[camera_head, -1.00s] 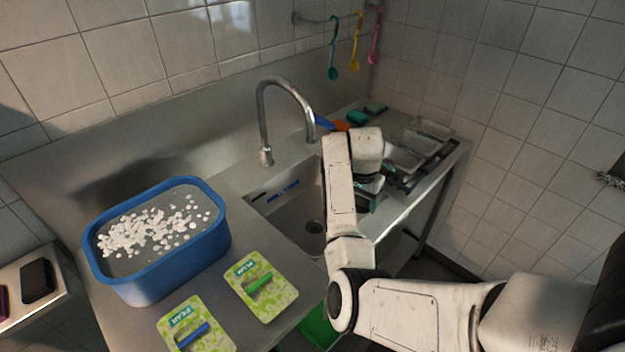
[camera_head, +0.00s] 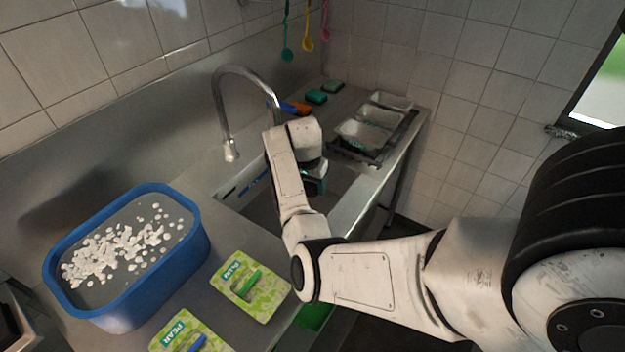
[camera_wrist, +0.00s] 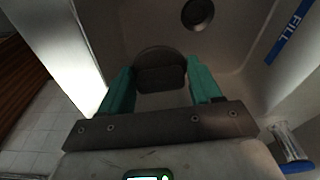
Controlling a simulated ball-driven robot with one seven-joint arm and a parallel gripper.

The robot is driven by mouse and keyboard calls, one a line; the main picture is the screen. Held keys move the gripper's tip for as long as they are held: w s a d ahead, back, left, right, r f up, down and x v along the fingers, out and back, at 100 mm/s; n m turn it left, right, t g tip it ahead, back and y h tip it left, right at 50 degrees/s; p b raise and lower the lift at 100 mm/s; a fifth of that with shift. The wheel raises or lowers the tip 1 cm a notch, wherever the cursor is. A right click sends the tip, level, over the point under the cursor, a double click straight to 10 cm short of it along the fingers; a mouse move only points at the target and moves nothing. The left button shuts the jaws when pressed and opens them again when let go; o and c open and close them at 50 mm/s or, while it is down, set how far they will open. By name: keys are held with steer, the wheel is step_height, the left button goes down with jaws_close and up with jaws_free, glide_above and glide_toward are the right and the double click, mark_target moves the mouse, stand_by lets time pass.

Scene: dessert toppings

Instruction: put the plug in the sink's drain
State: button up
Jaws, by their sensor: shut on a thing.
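In the wrist view, the teal fingers of my gripper (camera_wrist: 162,82) are shut on a dark round plug (camera_wrist: 160,60). The plug is above the sink's floor and apart from the drain. The drain (camera_wrist: 197,14) is a dark round hole at the top of the wrist view, up and right of the plug. In the head view, my gripper (camera_head: 316,182) is over the sink (camera_head: 262,213), mostly behind my arm. The plug and the drain are hidden there.
A curved tap (camera_head: 230,110) stands behind the sink. A blue tub (camera_head: 130,305) of white pieces and green packets (camera_head: 250,286) lie on the left counter. Metal trays (camera_head: 375,118) and sponges (camera_head: 316,97) are on the right. A blue "FILL" strip (camera_wrist: 290,32) marks the sink wall.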

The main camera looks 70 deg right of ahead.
steer(key=f, duration=0.1)
steer(key=w+f+b, duration=0.1)
steer(key=f, duration=0.1)
steer(key=shift+d+f, duration=0.1)
steer(key=f+b, duration=0.2)
steer(key=b, duration=0.1)
steer(key=w+f+b, duration=0.1)
steer(key=f+b, duration=0.2)
steer(key=w+f+b, duration=0.1)
steer(key=f+b, duration=0.1)
steer(key=b, duration=0.1)
steer(key=shift+w+d+f+b, duration=0.2)
steer(key=shift+d+f+b, duration=0.1)
steer(key=shift+f, duration=0.1)
steer(key=w+f+b, duration=0.2)
steer(key=b, duration=0.1)
steer(key=w+d+f+b, duration=0.1)
steer(key=w+f+b, duration=0.1)
steer(key=b, duration=0.2)
steer(key=shift+f, duration=0.3)
steer(key=shift+w+d+f+b, duration=0.1)
steer(key=shift+w+f+b, duration=0.25)
steer(key=shift+b, duration=0.35)
steer(key=shift+w+r, duration=0.1)
steer(key=shift+a+f, duration=0.2)
steer(key=shift+f, duration=0.4)
